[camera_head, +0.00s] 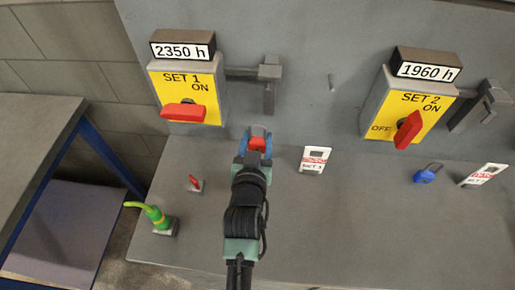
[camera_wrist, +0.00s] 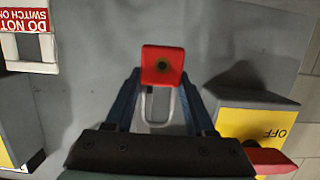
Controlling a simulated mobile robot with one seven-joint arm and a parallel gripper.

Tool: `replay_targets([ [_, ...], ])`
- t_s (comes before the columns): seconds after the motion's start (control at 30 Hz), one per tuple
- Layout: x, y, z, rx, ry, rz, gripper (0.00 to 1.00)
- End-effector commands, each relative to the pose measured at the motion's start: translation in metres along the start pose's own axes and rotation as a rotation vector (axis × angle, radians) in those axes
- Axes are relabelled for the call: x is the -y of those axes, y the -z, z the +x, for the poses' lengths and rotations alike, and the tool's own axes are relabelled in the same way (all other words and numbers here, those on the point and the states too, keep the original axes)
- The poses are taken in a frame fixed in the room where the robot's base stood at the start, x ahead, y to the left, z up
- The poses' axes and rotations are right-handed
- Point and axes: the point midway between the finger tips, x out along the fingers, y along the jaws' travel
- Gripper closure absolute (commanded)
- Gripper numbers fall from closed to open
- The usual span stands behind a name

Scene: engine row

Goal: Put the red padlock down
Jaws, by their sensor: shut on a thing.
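The red padlock (camera_wrist: 163,66) is between the two fingers of my gripper (camera_wrist: 163,85) in the wrist view. Its red body faces outward and its pale shackle points back toward the palm. In the head view my gripper (camera_head: 256,138) is shut on the padlock (camera_head: 257,144), of which only a small red part shows. The gripper is over the grey ledge, near the upright grey panel and below right of the SET 1 switch box (camera_head: 188,93). I cannot tell whether the padlock touches a surface.
A white tag (camera_head: 314,159) stands right of my gripper. A blue padlock (camera_head: 427,174) and another tag (camera_head: 484,175) lie farther right, below the SET 2 box (camera_head: 408,100). The front ledge is clear at right.

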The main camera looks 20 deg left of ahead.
Motion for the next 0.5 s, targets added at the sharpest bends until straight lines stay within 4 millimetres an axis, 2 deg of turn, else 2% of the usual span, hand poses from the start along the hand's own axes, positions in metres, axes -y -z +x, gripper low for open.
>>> replay_targets([
  [0.03,0.0,-0.007,0.001,0.002,0.001,-0.001,1.0],
  [0.2,0.0,-0.019,0.004,-0.001,0.0,-0.001,1.0],
  [0.37,0.0,-0.045,0.011,0.001,0.0,-0.001,1.0],
  [0.5,0.0,-0.05,0.016,-0.003,0.0,0.0,1.0],
])
